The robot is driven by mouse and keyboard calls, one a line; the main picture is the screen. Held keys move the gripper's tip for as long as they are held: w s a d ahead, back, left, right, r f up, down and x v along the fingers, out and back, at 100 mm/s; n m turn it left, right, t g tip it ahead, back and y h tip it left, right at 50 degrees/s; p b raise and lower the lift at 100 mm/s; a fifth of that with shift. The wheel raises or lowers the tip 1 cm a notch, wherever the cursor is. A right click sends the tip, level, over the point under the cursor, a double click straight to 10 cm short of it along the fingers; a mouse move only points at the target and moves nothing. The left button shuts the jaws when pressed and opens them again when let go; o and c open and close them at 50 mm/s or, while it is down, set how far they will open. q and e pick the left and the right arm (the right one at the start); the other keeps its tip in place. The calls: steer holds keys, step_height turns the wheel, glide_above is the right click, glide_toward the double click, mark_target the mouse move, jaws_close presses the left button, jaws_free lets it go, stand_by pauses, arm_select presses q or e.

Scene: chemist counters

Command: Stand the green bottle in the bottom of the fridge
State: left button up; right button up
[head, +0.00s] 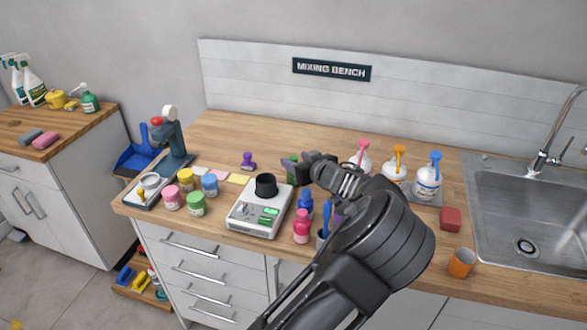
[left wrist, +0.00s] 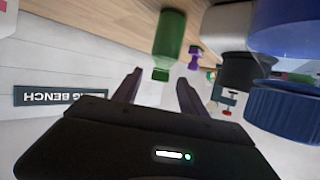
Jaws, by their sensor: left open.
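The green bottle (head: 291,168) stands on the wooden bench behind the scale, partly hidden by my left gripper (head: 306,165) in the head view. In the left wrist view, which is upside down, the green bottle (left wrist: 170,38) is upright on the bench, with its cap pointing down in the picture. The open fingers of my left gripper (left wrist: 159,77) point towards it, and its cap shows between their tips. I cannot tell how much gap is left. The fridge and my right gripper are not in view.
A scale (head: 245,222) with a black cup (head: 265,186), a blue bottle (head: 305,204) and a pink bottle (head: 302,227) stand close by. The blue bottle (left wrist: 285,105) is large in the wrist view. Pump bottles (head: 397,168) and a sink (head: 530,220) are to the right.

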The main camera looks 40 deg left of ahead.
arm_select(q)
steer(key=shift+w+a+f, duration=0.2)
steer(key=shift+a, duration=0.15)
steer(key=shift+c, duration=0.6)
jaws_close()
stand_by(1.0)
